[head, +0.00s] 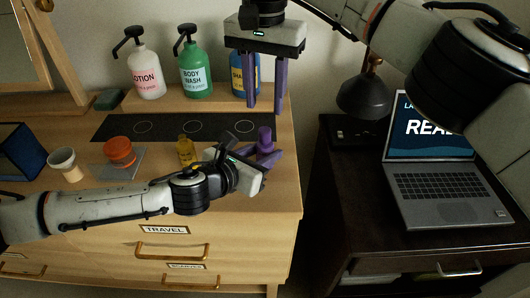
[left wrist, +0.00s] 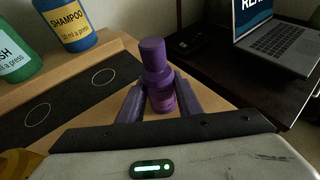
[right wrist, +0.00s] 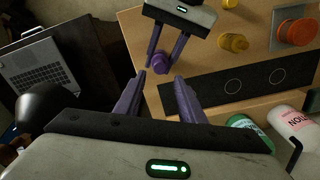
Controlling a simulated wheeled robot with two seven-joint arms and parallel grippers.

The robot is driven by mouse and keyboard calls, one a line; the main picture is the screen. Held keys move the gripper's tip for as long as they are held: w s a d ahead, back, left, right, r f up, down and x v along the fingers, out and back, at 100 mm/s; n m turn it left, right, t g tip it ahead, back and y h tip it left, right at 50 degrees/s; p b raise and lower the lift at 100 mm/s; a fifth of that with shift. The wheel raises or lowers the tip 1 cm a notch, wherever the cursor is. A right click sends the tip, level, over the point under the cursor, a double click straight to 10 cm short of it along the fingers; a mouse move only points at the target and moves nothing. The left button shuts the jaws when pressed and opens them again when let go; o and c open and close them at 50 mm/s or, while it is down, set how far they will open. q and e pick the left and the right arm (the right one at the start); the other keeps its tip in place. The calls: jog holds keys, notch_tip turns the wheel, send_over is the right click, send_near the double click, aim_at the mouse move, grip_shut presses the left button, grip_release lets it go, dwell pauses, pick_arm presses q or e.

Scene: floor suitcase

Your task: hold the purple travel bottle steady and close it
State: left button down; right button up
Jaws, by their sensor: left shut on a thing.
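The purple travel bottle (head: 265,138) stands near the right front edge of the dresser top. In the left wrist view the bottle (left wrist: 161,95) is upright with a purple cap (left wrist: 152,52) on top; I cannot tell how tightly it sits. My left gripper (head: 264,156) is shut on the bottle's body, with one finger on each side; it also shows in the left wrist view (left wrist: 160,100). My right gripper (head: 265,110) points down, open and empty, above and behind the bottle. In the right wrist view the bottle (right wrist: 160,64) lies beyond the open fingers.
Lotion (head: 147,72), body wash (head: 195,70) and shampoo (head: 238,75) pump bottles stand behind a dark mat (head: 110,127) with ring marks. A small yellow bottle (head: 186,150), an orange item (head: 120,152) and a cup (head: 64,163) stand left. A laptop (head: 440,185) and lamp (head: 364,95) are right.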

aim_at(265, 130)
dwell(0.3)
jog(key=shift+f, duration=4)
